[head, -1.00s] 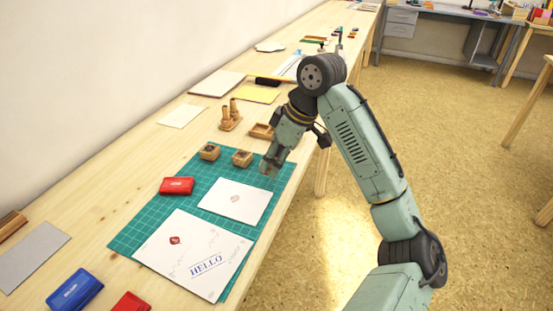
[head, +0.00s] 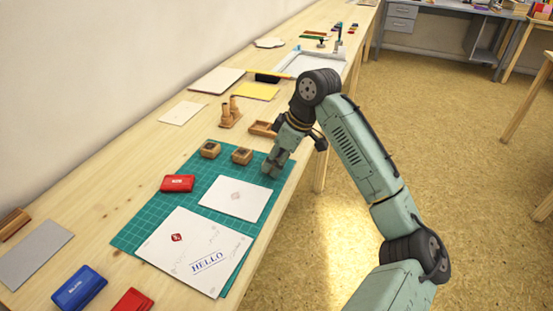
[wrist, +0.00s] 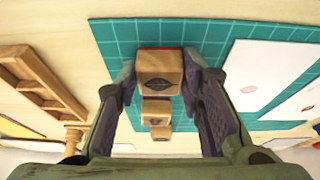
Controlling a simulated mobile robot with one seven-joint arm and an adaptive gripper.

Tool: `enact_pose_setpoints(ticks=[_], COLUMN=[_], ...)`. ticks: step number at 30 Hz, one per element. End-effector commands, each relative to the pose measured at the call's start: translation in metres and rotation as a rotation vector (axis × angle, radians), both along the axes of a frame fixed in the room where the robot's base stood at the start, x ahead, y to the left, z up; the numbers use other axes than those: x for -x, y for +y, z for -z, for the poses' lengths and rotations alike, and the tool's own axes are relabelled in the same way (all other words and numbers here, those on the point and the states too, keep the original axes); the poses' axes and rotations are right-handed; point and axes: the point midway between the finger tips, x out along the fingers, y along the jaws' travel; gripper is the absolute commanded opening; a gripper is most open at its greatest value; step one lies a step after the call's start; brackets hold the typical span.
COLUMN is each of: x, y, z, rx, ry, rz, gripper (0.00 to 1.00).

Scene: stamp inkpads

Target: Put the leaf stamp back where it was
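The leaf stamp (wrist: 158,80), a wooden block with a dark leaf mark on its face, sits between the fingers of my gripper (wrist: 160,78) in the wrist view. Both fingers press its sides, and a thin red edge shows behind it. In the head view my gripper (head: 271,168) is low over the right edge of the green mat (head: 150,222); the held stamp cannot be made out there. Two other wooden stamps (head: 210,150) (head: 242,156) stand in a row at the mat's far side, to the left of my gripper. They also show in the wrist view (wrist: 156,112) (wrist: 160,133).
A white card (head: 236,200) with a faint print and a larger HELLO sheet (head: 190,262) lie on the mat, near a red inkpad (head: 178,183). A wooden tray (head: 262,128) and a wooden piece with upright handles (head: 230,115) stand just beyond the mat.

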Motion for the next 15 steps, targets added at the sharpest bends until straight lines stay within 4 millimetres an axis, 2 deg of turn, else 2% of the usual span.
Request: enact_pose_setpoints(ticks=[8, 15], x=[0.0001, 0.0002], y=[0.0002, 0.0001], z=[-0.0005, -0.0005], rx=[0.000, 0.001], ry=[0.000, 0.000], rz=[0.000, 0.000], gripper=[0.54, 0.54])
